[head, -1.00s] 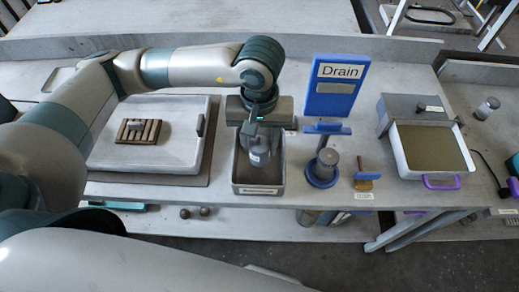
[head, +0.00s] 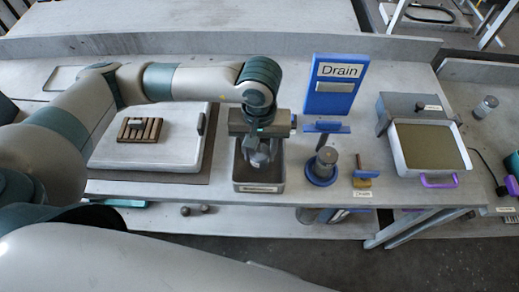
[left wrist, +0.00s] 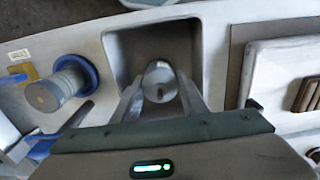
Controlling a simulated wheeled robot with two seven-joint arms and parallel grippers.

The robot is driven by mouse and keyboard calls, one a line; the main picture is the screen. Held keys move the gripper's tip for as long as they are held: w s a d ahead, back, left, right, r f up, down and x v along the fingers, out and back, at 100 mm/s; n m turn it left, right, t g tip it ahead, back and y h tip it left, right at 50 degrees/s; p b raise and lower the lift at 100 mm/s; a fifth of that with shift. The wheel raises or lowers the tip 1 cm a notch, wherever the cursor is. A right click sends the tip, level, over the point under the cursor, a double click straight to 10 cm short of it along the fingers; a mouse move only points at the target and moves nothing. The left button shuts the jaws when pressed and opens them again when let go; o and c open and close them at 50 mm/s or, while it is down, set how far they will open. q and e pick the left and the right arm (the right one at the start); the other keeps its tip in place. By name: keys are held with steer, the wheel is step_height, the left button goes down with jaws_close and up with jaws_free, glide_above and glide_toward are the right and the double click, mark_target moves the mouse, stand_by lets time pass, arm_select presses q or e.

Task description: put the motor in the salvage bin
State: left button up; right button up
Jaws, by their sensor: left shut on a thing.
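The motor, a small grey cylinder, shows end-on in the left wrist view (left wrist: 160,82), between the two fingers of my left gripper (left wrist: 160,100). In the head view my left gripper (head: 260,155) points down inside the outline of a grey open bin (head: 238,183), and its fingers hide most of the motor. The gripper is shut on the motor. The bin has a front label too small to read; it also shows in the left wrist view (left wrist: 115,45). I cannot tell whether the motor touches the bin's floor. My right gripper is not in view.
A white housing lid (head: 110,155) with a brown slatted part lies left of the bin. A grey cylinder on a blue round base (head: 320,172) and the blue Drain sign (head: 337,85) stand close on its right. A tray (head: 430,145) is further right.

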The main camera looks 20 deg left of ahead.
arm_select(q)
steer(key=o, duration=1.3)
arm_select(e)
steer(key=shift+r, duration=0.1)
arm_select(q)
steer(key=shift+r+p, duration=0.15)
steer(key=shift+p, duration=0.2)
steer(key=shift+r, duration=0.15)
step_height(320, 180, up, 10)
steer(key=b, duration=0.4)
steer(key=shift+r, duration=0.15)
steer(key=shift+r+b, duration=0.3)
steer(key=shift+r, duration=0.4)
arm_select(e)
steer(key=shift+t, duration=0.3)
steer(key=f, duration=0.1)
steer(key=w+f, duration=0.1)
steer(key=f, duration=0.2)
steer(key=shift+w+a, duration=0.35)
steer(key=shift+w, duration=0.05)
